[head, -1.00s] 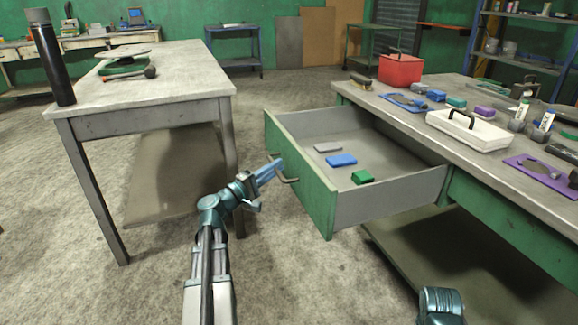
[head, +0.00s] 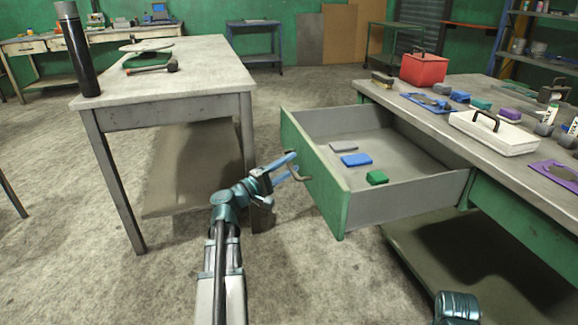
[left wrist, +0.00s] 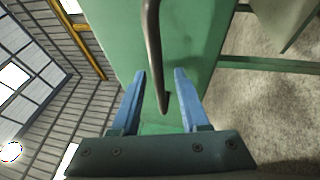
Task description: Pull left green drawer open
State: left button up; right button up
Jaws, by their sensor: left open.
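The green drawer (head: 322,185) stands pulled well out of the workbench (head: 505,213). Its dark bar handle (head: 296,172) is on the green front. My left gripper (head: 294,166) has its blue fingers spread apart at the handle. In the left wrist view, the lower end of the handle (left wrist: 156,60) lies between the open fingers (left wrist: 160,78), with no clear grip on it. Inside the drawer lie a grey block (head: 343,146), a blue block (head: 356,160) and a green block (head: 377,178). My right gripper is not in view.
A worktable (head: 170,75) with a black cylinder (head: 77,50) stands at the left, close to my left arm. On the workbench are a red box (head: 424,69), a white case (head: 494,132) and several small items. Concrete floor lies open around the drawer front.

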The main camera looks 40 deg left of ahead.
pick_arm(q)
jog(key=shift+s, duration=0.1)
jog(key=b+v, duration=0.2)
jog(key=v, duration=1.1)
jog(key=shift+s, duration=0.35)
jog(key=shift+a+f, duration=0.1)
